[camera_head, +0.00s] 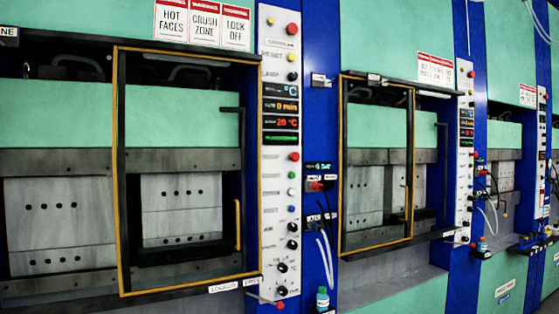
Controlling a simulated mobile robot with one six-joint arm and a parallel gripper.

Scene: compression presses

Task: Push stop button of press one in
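The nearest press fills the left half, with a cut-off label ending in "NE" (9,32) at the far left edge. Its white control panel (267,180) stands upright right of its door. The panel carries a red button (292,28) at the top and another red button (294,156) mid-height. A red round part (280,304) sits at its foot. Which one is the stop button cannot be read, nor whether any is pushed in. My gripper is not in view.
A yellow-edged door frame (121,180) stands across the nearest press, left of the panel. A second press has a similar door (341,170) and its own panel (464,160). More presses recede right. White hoses (325,255) and a small bottle (322,298) are beside the panel.

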